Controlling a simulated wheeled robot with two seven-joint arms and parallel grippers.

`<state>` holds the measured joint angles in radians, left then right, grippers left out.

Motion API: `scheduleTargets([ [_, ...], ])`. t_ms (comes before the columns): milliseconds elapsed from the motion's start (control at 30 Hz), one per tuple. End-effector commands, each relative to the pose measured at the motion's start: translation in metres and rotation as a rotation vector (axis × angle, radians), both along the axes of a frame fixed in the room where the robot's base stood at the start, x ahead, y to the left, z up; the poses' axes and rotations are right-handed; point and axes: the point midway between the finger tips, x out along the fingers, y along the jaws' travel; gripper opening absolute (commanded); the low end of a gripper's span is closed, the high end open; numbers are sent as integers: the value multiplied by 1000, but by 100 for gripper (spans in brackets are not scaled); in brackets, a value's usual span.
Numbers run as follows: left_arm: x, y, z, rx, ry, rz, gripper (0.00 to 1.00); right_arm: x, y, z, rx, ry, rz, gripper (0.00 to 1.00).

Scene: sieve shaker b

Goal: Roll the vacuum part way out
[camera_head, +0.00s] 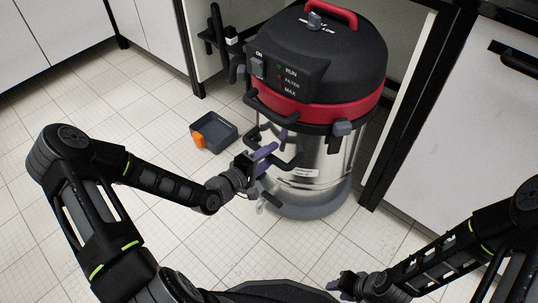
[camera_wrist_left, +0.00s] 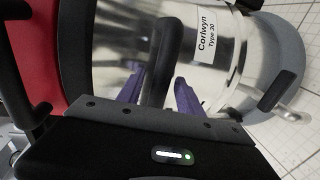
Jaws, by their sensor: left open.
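The vacuum (camera_head: 318,110) stands upright at the mouth of an open bay between white cabinets. It has a black lid with a red top handle, a red band, a shiny steel drum and a grey round base; the steel drum also fills much of the left wrist view (camera_wrist_left: 115,50). My left gripper (camera_head: 272,158) is at the front of the drum. In the left wrist view its purple fingers stand apart, one on each side of a black handle bar (camera_wrist_left: 163,50). I cannot tell whether they touch it. My right gripper (camera_head: 338,286) is low at the right, away from the vacuum, its opening unclear.
A small dark tray with an orange part (camera_head: 214,133) lies on the floor left of the vacuum. A black bay post (camera_head: 400,110) stands close on the vacuum's right, beside a white cabinet (camera_head: 470,120). Tiled floor in front and to the left is mostly clear.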

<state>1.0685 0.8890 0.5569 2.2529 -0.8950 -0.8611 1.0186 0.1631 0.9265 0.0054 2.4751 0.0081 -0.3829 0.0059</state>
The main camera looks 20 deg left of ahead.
Motion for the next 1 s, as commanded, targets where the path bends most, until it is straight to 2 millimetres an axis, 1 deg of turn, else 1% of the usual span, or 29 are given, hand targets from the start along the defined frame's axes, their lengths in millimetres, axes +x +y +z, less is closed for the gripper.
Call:
scheduleTargets([
  [167,-14,7,4,1,2,3,43,-1,0,7,1,3,1,36],
  [400,-50,21,13,-1,4,4,43,-3,0,21,2,9,4,36],
  [533,-65,27,15,1,3,2,43,-4,0,26,2,12,5,36],
  [700,-71,28,16,-1,0,0,43,-5,-1,26,2,12,7,36],
  [1000,-70,28,15,-1,1,0,43,-4,-1,26,2,13,6,36],
])
